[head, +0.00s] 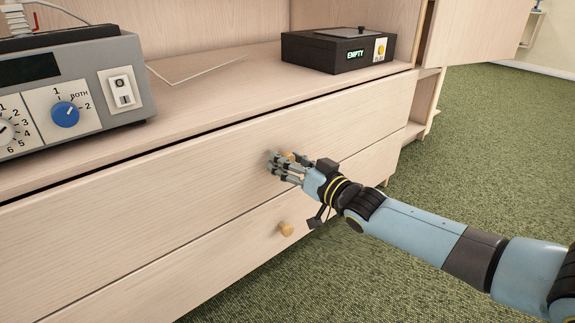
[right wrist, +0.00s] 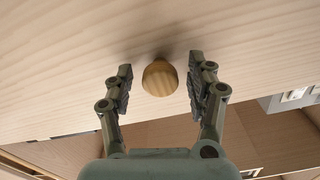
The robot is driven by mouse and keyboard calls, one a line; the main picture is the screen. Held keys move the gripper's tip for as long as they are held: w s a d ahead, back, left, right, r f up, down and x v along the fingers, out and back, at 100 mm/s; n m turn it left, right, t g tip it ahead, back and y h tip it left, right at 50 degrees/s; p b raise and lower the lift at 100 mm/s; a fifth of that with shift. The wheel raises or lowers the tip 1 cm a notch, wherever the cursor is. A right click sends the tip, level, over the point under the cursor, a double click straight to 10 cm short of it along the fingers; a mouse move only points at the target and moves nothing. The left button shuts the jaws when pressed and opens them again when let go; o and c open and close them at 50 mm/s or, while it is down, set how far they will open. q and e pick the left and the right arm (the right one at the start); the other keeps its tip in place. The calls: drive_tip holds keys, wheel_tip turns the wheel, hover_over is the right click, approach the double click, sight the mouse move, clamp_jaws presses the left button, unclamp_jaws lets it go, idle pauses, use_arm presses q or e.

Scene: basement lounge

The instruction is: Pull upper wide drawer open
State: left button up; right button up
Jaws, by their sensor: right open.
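The upper wide drawer (head: 150,188) has a pale wood front and looks shut, flush under the cabinet top. Its round wooden knob (right wrist: 160,78) sits between the fingers of my right gripper (right wrist: 160,90) in the right wrist view, with a gap on each side. In the head view, my right gripper (head: 279,165) is at the drawer front and partly hides the knob. The right gripper is open and holds nothing. My left gripper is not in view.
A lower drawer (head: 190,270) has its own wooden knob (head: 286,229) below my right gripper. A grey device with dials (head: 75,90) and a black box reading EMPTY (head: 320,54) stand on the cabinet top (head: 215,85). Green carpet (head: 470,140) is clear at right.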

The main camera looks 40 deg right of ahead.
drive_tip(key=shift+w, duration=0.25)
drive_tip(key=shift+c, duration=0.2)
clamp_jaws()
